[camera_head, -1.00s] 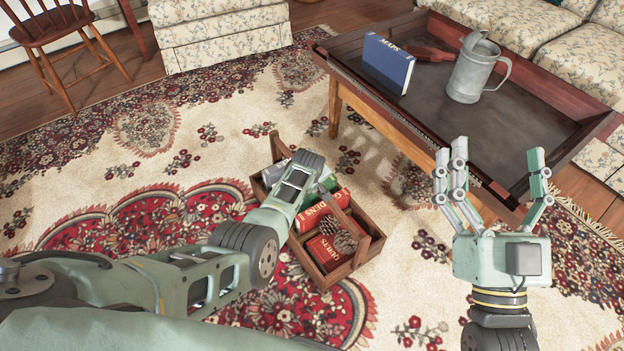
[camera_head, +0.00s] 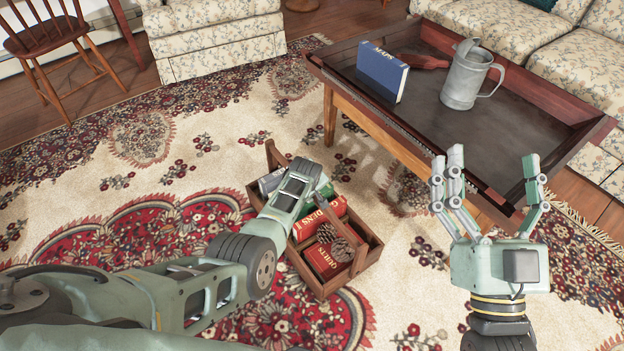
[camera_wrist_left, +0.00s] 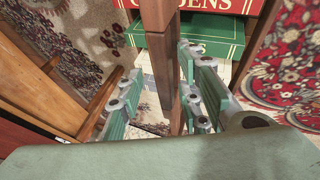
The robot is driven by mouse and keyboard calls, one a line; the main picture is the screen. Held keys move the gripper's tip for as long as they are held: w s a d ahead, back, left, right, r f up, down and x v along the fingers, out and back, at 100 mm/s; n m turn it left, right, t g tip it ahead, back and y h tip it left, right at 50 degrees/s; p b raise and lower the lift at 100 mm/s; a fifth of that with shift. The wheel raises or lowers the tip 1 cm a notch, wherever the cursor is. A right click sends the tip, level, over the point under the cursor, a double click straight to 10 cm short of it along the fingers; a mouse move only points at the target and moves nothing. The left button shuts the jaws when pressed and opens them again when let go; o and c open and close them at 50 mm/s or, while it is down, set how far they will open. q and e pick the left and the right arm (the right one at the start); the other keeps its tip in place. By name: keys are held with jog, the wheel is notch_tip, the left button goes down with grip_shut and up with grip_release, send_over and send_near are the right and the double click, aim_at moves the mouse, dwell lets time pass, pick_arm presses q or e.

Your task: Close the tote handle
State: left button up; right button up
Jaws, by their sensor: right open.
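The wooden tote (camera_head: 330,283) stands on the rug, holding books and pinecones. Its upright ends show, but my left arm covers much of the handle in the head view. In the left wrist view the wooden handle (camera_wrist_left: 161,60) runs between the fingers of my left gripper (camera_wrist_left: 160,88). The fingers are apart, with a gap on the handle's left side; the right-hand fingers are close to it, and I cannot tell whether they touch. My right gripper (camera_head: 488,178) is open and empty, raised to the right of the tote.
A dark tray-topped table (camera_head: 510,125) stands behind the tote, with a blue book (camera_head: 382,72) and a metal pitcher (camera_head: 468,78). A wooden chair (camera_head: 48,45) and floral sofas (camera_head: 218,35) stand farther back. The rug left of the tote is clear.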

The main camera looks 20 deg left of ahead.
pick_arm(q)
notch_tip(320, 180, up, 10)
dwell(0.5)
dwell(0.4)
